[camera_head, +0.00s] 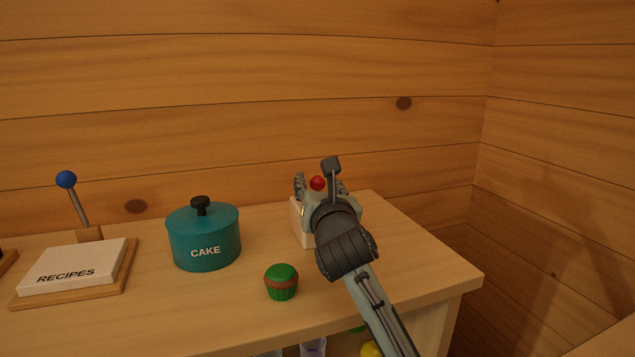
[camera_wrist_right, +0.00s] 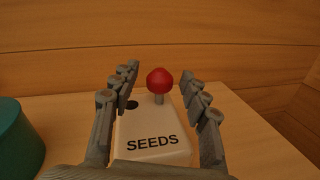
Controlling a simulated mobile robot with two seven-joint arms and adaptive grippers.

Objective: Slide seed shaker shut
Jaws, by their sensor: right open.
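The seed shaker is a cream box marked SEEDS (camera_wrist_right: 152,140) with a red ball knob (camera_wrist_right: 159,80) on a short stem. A dark round hole (camera_wrist_right: 132,104) shows in its top, left of the knob. In the head view the shaker (camera_head: 300,224) stands on the counter, mostly hidden behind my right gripper (camera_head: 320,184), with the red knob showing between the fingers. In the wrist view my right gripper (camera_wrist_right: 160,88) is open, one finger on each side of the knob, with gaps on both sides. My left gripper is not in view.
A teal CAKE tin (camera_head: 205,240) and a green-topped cupcake (camera_head: 282,282) stand left of the shaker. A RECIPES box (camera_head: 70,270) with a blue-knobbed lever (camera_head: 67,180) is farther left. The wooden counter (camera_head: 410,260) is clear on the right, up to its edge. A log wall stands behind.

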